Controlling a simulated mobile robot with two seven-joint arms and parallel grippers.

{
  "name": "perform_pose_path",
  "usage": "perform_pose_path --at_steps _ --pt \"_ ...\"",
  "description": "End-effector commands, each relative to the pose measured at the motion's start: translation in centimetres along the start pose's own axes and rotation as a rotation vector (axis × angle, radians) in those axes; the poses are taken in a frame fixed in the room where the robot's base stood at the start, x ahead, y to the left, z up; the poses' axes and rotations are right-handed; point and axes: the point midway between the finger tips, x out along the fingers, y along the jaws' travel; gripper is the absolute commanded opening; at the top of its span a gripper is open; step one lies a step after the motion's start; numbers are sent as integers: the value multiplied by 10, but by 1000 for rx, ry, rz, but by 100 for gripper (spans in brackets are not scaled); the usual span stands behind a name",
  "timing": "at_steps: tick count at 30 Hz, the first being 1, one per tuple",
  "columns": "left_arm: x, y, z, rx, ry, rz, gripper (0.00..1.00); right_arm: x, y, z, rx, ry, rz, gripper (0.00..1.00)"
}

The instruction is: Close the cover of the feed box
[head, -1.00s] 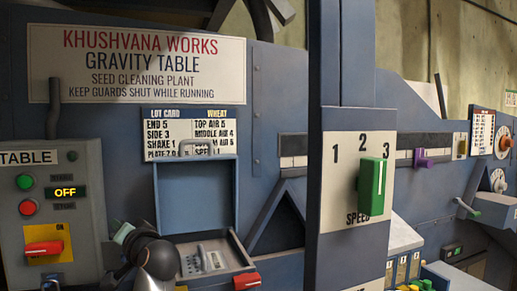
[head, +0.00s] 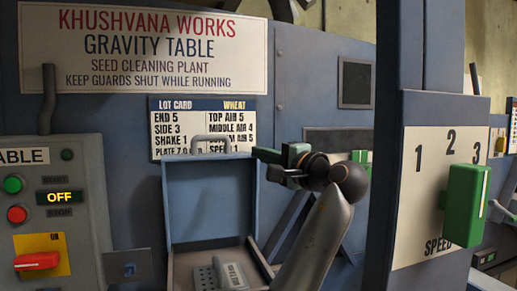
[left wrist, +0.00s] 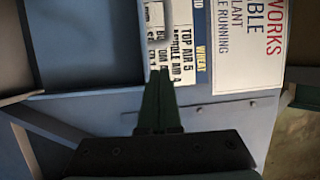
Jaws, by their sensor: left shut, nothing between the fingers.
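The feed box (head: 188,272) is a blue box with an open top, low in the head view. Its cover (head: 208,200) stands upright at the back, with a grey handle (head: 211,143) on its top edge. In the left wrist view the cover (left wrist: 85,45) shows at the upper left, seen rotated. My left gripper (head: 257,153) is shut and empty beside the cover's upper right corner, its fingers pointing left. In the left wrist view its green fingers (left wrist: 158,74) end near the handle. I cannot tell whether they touch the cover. My right gripper is not in view.
A lot card (head: 202,110) and the Gravity Table sign (head: 144,50) are on the wall behind the cover. A grey control panel (head: 50,215) stands at the left. A blue post with a green speed lever (head: 465,205) stands at the right.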

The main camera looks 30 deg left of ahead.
Motion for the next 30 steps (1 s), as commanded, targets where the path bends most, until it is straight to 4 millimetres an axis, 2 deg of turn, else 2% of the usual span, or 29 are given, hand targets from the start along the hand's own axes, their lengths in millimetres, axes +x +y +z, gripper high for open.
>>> perform_pose_path --at_steps 9,15,21,30 --pt "55 -3 1 1 -3 0 0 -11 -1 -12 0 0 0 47" --pt "84 -2 0 0 0 0 0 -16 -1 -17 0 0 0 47" --pt "96 0 0 -3 2 1 0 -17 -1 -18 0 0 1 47" --pt "96 0 0 -4 2 0 0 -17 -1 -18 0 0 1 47"
